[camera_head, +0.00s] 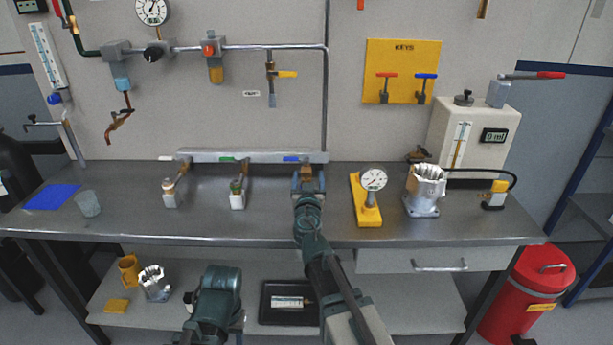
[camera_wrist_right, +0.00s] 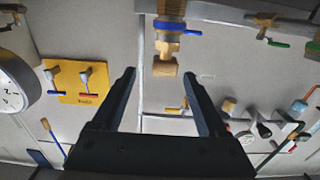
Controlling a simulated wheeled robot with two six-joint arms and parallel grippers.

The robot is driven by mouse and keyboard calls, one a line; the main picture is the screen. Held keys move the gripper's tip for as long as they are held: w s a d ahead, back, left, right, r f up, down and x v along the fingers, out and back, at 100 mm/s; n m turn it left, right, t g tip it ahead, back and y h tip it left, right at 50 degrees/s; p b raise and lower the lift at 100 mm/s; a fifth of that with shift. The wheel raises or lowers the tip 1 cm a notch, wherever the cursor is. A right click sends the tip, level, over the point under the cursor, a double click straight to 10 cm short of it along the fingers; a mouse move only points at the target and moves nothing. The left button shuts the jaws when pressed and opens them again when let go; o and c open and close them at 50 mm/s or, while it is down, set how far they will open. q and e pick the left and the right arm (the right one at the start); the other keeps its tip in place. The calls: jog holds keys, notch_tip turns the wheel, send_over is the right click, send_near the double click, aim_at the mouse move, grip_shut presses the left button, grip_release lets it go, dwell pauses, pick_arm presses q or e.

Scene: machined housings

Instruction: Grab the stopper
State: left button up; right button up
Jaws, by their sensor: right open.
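A brass stopper (camera_wrist_right: 165,67) shows in the right wrist view at the end of the brass outlet with the blue valve handle (camera_wrist_right: 177,27). In the head view the blue handle (camera_head: 292,159) sits on the grey manifold, with brass (camera_head: 307,172) below it, partly hidden by my gripper. My right gripper (camera_head: 308,184) is in front of this outlet. In the right wrist view its fingers (camera_wrist_right: 160,74) are open, with the stopper appearing between the tips; I cannot tell whether they reach around it. My left arm is low at the bottom; its gripper is not visible.
The manifold bar (camera_head: 240,156) also carries a green-handled outlet (camera_head: 238,190) and one further left (camera_head: 170,190). A gauge on a yellow base (camera_head: 366,203) and a metal housing (camera_head: 424,190) stand to the right.

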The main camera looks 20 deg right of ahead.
jog(key=shift+a+f+x, duration=0.15)
jog(key=shift+x, duration=1.7)
jog(key=shift+a+f+x, duration=0.15)
jog(key=shift+x, duration=1.7)
jog(key=shift+c, duration=0.2)
grip_shut()
